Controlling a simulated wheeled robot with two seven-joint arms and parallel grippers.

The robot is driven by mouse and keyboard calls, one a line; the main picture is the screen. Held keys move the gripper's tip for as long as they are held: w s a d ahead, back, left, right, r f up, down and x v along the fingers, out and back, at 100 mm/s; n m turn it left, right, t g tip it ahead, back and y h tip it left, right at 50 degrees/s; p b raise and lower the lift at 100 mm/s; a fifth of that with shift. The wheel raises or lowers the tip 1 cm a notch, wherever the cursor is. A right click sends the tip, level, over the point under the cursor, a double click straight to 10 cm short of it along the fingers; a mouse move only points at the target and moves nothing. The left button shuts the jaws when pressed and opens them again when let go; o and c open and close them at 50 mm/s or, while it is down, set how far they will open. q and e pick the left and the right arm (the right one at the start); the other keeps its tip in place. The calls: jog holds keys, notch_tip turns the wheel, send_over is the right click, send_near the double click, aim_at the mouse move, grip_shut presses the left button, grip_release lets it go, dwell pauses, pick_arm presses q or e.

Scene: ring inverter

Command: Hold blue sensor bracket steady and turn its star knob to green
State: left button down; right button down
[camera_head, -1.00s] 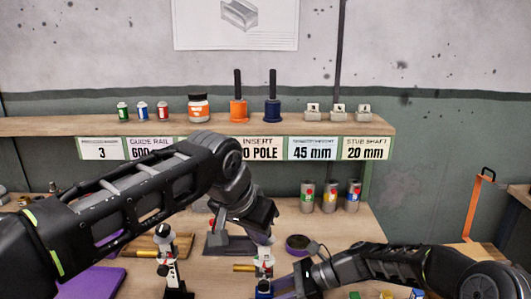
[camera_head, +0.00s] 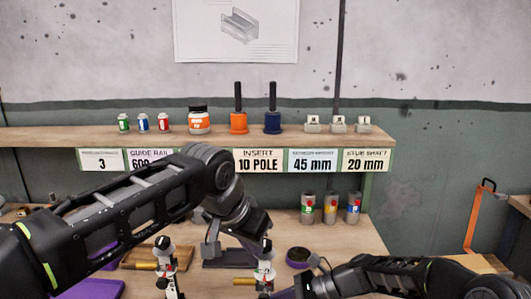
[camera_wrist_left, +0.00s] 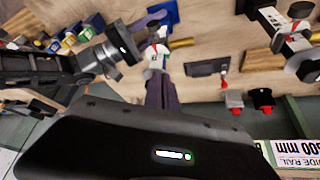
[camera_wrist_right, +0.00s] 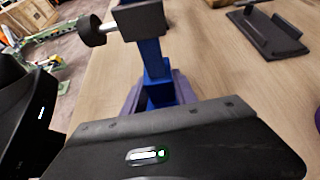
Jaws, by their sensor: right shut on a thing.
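The blue sensor bracket is largely hidden by my arms in the head view, where its white head (camera_head: 264,270) shows low in the middle. In the right wrist view its blue post (camera_wrist_right: 152,58) stands between the purple fingers of my right gripper (camera_wrist_right: 160,92), which is shut on it. A black round knob (camera_wrist_right: 92,30) on a metal shaft sticks out at its upper left. My left gripper (camera_head: 262,250) is just above the bracket's head. In the left wrist view its fingers (camera_wrist_left: 160,90) point at the white-and-red head (camera_wrist_left: 157,58); whether they grip anything is unclear.
A similar white-headed bracket (camera_head: 166,262) stands to the left. Several cans (camera_head: 330,208) stand below the shelf (camera_head: 390,135). Purple mat (camera_head: 92,289) lies at lower left.

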pick_arm(q)
jog(key=shift+s+a, duration=0.15)
notch_tip(320, 180, up, 6)
dwell(0.8)
jog(key=shift+s+d+r, duration=0.25)
jog(key=shift+s+d, duration=0.1)
jog(key=shift+d, duration=0.1)
jog(key=shift+s+d+r, duration=0.25)
jog(key=shift+s+d, duration=0.05)
jog(key=shift+d, duration=0.15)
jog(key=shift+f, duration=0.1)
notch_tip(320, 180, down, 7)
dwell(0.3)
